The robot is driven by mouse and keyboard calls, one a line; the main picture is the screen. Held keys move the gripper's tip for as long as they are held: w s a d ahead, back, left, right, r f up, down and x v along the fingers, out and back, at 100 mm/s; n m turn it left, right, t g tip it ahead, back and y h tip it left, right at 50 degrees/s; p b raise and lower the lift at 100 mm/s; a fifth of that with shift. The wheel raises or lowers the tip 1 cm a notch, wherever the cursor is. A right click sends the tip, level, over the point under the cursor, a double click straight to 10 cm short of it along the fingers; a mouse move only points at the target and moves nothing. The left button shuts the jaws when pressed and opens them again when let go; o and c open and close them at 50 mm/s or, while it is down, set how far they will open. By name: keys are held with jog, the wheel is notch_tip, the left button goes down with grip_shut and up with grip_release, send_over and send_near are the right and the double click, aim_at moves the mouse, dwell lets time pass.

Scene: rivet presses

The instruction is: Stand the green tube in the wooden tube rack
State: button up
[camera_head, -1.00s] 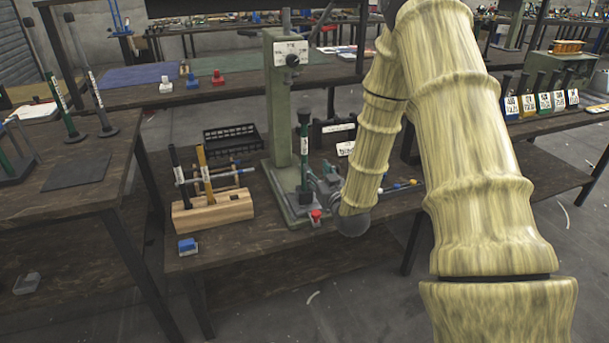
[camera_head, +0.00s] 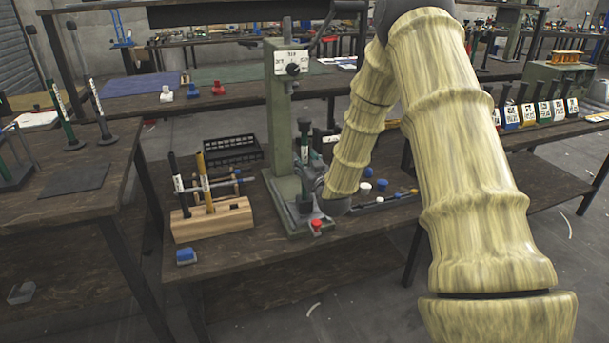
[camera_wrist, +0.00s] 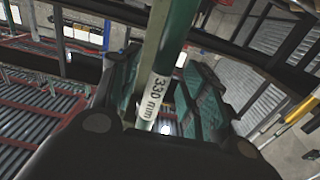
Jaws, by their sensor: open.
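A dark green tube (camera_head: 305,150) with a white label stands upright at the press. My gripper (camera_head: 312,178) is close beside it at the right. In the wrist view the tube (camera_wrist: 169,50), labelled 330 mm, runs between the two spread fingers of my gripper (camera_wrist: 165,95). Gaps show beside the tube, and I cannot tell whether a finger touches it. The wooden tube rack (camera_head: 213,222) is left of the press, with a black tube (camera_head: 179,185) and a yellow tube (camera_head: 204,182) standing in it.
The green-grey press (camera_head: 280,110) rises right behind the tube. A red knob (camera_head: 317,225) is at its base front. A blue block (camera_head: 186,256) lies in front of the rack. A black crate (camera_head: 232,151) is behind. Another green tube (camera_head: 65,115) stands on the left table.

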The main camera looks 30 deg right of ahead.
jog(key=shift+w+d, duration=0.2)
jog(key=shift+w, duration=0.4)
jog(key=shift+c, duration=0.4)
grip_shut()
